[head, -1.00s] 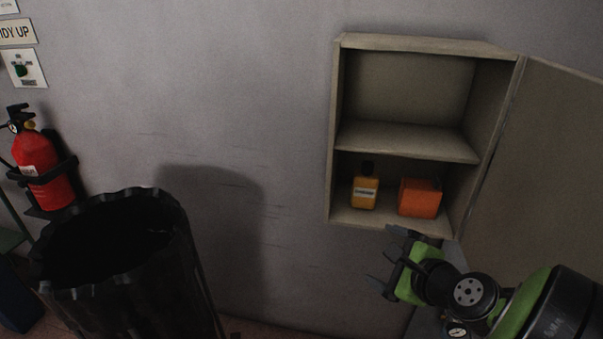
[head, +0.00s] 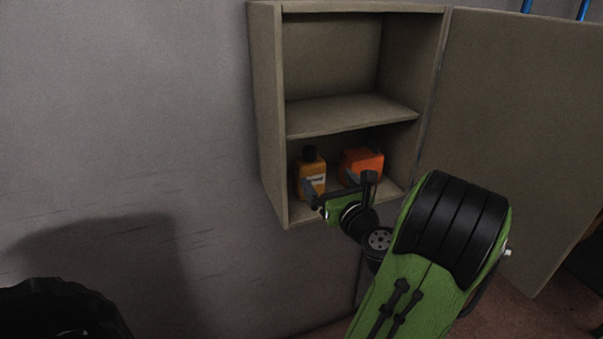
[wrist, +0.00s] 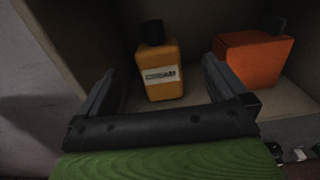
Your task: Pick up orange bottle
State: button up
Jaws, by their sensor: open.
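The orange bottle (head: 311,176) has a black cap and a pale label. It stands upright at the left of the cabinet's lower compartment. In the wrist view the bottle (wrist: 160,72) shows beyond and between the two fingers. My gripper (head: 337,184) is at the front of the lower compartment, in front of the bottle and a little to its right in the head view. In the wrist view my gripper (wrist: 160,88) is open with nothing between its fingers. One finger hides a small lower part of the bottle in the head view.
An orange-red box-like container (head: 361,163) stands right of the bottle. It also shows in the wrist view (wrist: 254,59). The cabinet shelf (head: 350,115) is above, and the cabinet door (head: 515,140) hangs open at right. A black bin (head: 60,308) stands at lower left.

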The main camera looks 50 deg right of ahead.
aim_at(307, 157)
jog(key=x, duration=0.7)
jog(key=p+x, duration=0.1)
jog(key=x, duration=0.3)
jog(key=shift+w+a, duration=0.25)
jog(key=shift+w, duration=0.1)
jog(key=shift+w+d, duration=0.3)
jog(key=c, duration=0.9)
jog(key=shift+c, duration=1)
jog(key=shift+r, duration=0.15)
